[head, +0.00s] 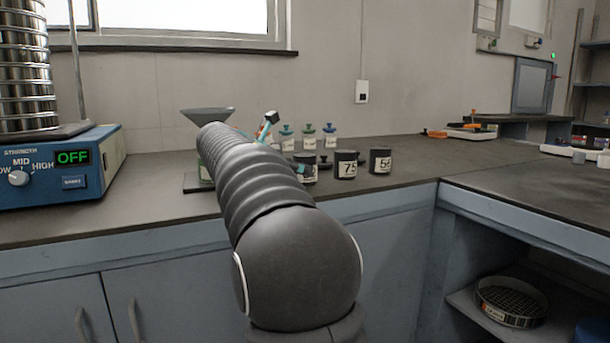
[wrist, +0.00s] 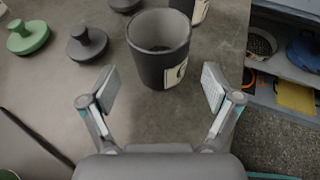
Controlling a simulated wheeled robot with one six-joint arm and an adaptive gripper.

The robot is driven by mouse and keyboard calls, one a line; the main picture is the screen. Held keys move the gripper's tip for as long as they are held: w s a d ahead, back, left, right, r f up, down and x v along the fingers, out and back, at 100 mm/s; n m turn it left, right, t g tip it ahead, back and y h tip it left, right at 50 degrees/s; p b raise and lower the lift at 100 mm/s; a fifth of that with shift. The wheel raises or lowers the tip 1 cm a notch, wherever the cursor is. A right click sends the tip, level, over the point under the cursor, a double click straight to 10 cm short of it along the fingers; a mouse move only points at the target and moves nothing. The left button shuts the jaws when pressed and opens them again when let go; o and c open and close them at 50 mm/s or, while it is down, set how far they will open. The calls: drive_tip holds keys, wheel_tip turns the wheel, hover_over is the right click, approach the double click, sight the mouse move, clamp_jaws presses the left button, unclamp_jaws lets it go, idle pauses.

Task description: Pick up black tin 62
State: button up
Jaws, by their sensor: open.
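In the wrist view an open black tin (wrist: 158,62) stands upright on the bench, empty inside as far as I can see. Its pale label faces right and its number is not readable. My gripper (wrist: 160,84) is open, with one finger to each side of the tin's near side and gaps showing on both sides. In the head view a black tin (head: 309,160) stands partly hidden behind my arm, its label unreadable. To its right are a tin marked 75 (head: 346,165) and another whose label starts with 5 (head: 380,161).
Several bottles with coloured stoppers (head: 308,136) stand behind the tins. A blue shaker (head: 62,172) reading OFF stands at left. The bench edge lies close to the tin's right.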

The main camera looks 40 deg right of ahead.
drive_tip(key=shift+b+x, duration=0.65)
drive_tip(key=shift+x, duration=2.1)
drive_tip(key=shift+r, duration=0.1)
drive_tip(key=c, duration=1.3)
